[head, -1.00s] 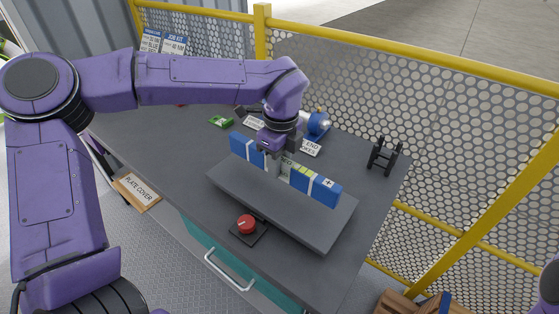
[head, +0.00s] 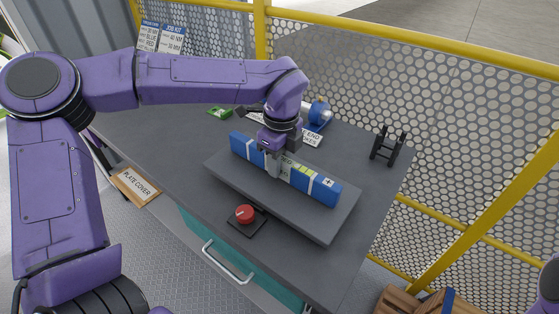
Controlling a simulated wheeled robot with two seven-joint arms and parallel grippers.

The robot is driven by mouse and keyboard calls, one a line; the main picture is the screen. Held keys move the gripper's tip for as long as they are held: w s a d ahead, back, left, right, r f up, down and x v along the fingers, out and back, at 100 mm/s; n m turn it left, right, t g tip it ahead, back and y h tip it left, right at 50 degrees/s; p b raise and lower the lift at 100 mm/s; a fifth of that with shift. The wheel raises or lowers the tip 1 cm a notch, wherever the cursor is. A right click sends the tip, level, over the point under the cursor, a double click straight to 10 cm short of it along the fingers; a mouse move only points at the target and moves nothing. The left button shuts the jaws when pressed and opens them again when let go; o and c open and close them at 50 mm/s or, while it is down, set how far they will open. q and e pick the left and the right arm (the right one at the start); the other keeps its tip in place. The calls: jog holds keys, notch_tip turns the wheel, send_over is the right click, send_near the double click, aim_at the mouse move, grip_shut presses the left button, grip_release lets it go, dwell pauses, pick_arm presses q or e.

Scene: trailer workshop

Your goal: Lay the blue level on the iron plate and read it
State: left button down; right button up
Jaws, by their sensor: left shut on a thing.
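The blue level (head: 318,186) is a long blue bar with white bands, a yellow-green middle section and a plus mark near its right end. It stands on edge along the grey iron plate (head: 300,212). My left gripper (head: 273,165) is shut on the level left of its middle and hides part of it. I cannot tell if the level's lower edge touches the plate all along. The reading in the middle is too small to make out. A bit of purple at the right edge is my right arm; its gripper is out of the picture.
A red button (head: 244,214) on a dark base sits in front of the plate. A black rack (head: 387,146) stands at the bench's right, and a blue round device (head: 320,112) behind the level. A yellow-framed mesh fence (head: 400,90) borders the bench's back.

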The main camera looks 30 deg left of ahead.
pick_arm(q)
jog(key=shift+f+b, duration=0.3)
jog(key=shift+f, duration=0.05)
jog(key=c, duration=0.8)
grip_release()
jog(key=shift+o, duration=0.2)
jog(key=shift+r, duration=0.1)
jog(key=r, duration=1)
jog(key=shift+d+r+b, duration=0.25)
jog(key=shift+b, duration=0.15)
